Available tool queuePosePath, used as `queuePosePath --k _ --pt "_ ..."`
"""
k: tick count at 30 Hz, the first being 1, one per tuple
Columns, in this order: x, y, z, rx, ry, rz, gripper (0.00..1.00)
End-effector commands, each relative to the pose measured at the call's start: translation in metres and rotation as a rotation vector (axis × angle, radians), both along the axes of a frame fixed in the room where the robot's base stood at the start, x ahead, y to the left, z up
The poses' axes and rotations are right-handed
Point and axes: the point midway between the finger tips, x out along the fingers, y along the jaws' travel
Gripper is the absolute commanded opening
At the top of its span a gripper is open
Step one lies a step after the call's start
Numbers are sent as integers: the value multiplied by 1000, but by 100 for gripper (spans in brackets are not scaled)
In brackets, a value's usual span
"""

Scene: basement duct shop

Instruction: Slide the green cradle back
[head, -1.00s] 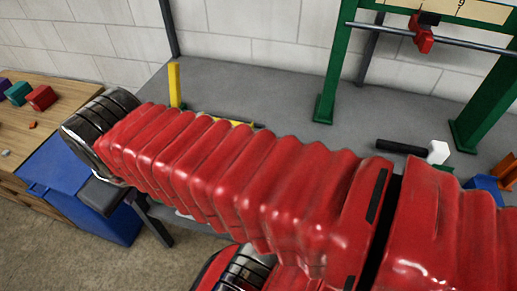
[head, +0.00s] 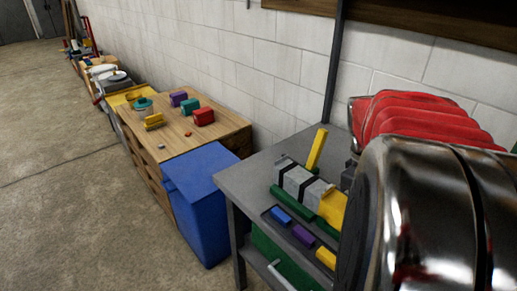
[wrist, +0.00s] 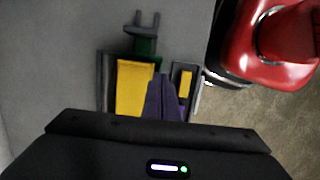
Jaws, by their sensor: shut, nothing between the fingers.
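A green part that looks like the cradle shows in the head view (head: 292,203) as a low strip on the grey bench, beside a grey block with black bands (head: 299,183) and a yellow block (head: 332,208). In the wrist view a dark green part (wrist: 145,46) lies beyond the yellow block (wrist: 134,88), with a dark two-pronged piece at its far end. I cannot tell whether both green parts are one piece. My gripper (wrist: 161,77) is shut and empty, its purple fingers over the edge between the yellow block and a tray. My arm hides it in the head view.
The tray at the bench's front edge holds blue (head: 281,214), purple (head: 303,236) and yellow (head: 326,258) blocks. A yellow post (head: 317,148) stands behind. A blue bin (head: 204,215) and wooden cabinet (head: 150,160) stand to the left. Bare bench lies left in the wrist view.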

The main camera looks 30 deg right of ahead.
Motion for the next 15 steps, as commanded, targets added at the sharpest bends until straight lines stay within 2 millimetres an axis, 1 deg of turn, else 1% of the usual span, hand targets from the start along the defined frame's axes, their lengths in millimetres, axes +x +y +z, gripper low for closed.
queuePosePath --k 1,3,6,15 --pt "-10 -11 -3 16 20 -5 0" --pt "-19 -21 -5 32 41 1 0" --pt "-27 -28 -7 48 58 4 0" --pt "-29 -30 -7 53 62 7 0"
